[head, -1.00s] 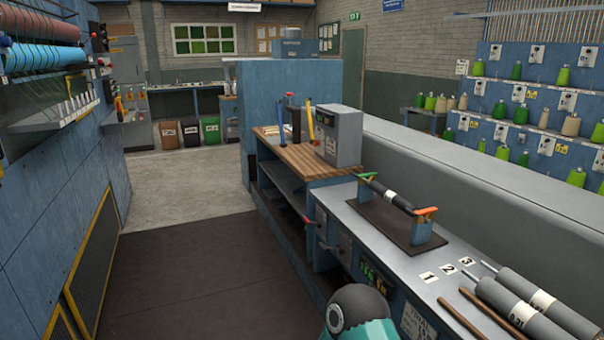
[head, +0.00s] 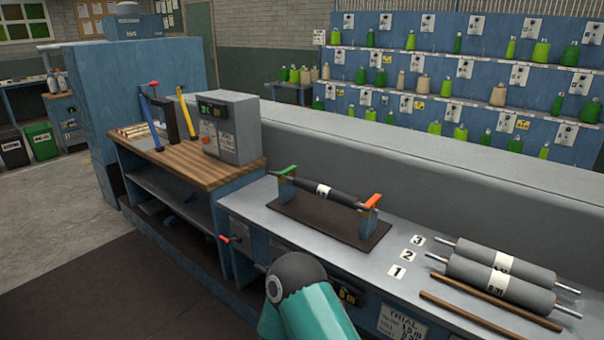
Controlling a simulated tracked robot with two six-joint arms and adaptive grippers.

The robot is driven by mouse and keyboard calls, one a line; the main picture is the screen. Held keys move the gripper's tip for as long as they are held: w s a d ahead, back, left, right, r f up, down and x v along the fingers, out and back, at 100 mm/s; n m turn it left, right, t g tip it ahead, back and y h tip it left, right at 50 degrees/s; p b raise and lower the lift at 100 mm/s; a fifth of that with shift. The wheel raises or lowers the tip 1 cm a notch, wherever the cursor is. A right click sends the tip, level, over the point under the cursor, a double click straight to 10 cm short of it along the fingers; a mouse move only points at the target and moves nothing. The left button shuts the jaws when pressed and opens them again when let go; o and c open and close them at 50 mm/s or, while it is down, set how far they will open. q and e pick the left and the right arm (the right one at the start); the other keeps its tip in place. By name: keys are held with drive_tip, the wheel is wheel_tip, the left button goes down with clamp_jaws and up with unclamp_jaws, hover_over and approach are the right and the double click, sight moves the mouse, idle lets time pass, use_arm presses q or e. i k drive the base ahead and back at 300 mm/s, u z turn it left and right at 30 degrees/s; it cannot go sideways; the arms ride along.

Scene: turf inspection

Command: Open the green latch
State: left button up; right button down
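The green latch (head: 288,170) sits on top of the left blue post of a roller stand (head: 325,223) on the grey bench. It looks closed over the roller's end, though at this size I cannot be sure. A dark roller (head: 336,193) with a white label lies across the two posts. An orange latch (head: 373,201) tops the right post. A teal and grey link of my arm shows at the bottom centre, in front of the bench. Neither of my grippers is in view.
Two grey rollers (head: 490,280) and two brown rods (head: 484,312) lie on the bench's right, beside labels numbered 1 to 3. A wooden-topped table (head: 185,172) with a grey box (head: 231,128) stands left. Dark floor in front is clear.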

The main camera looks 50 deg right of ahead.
sight(286, 172)
drive_tip(key=z, duration=0.45)
drive_tip(key=i, duration=0.95)
drive_tip(key=z, duration=0.7)
drive_tip(key=k, duration=0.8)
drive_tip(key=z, duration=0.15)
drive_tip(key=i, duration=0.85)
drive_tip(key=u, duration=0.05)
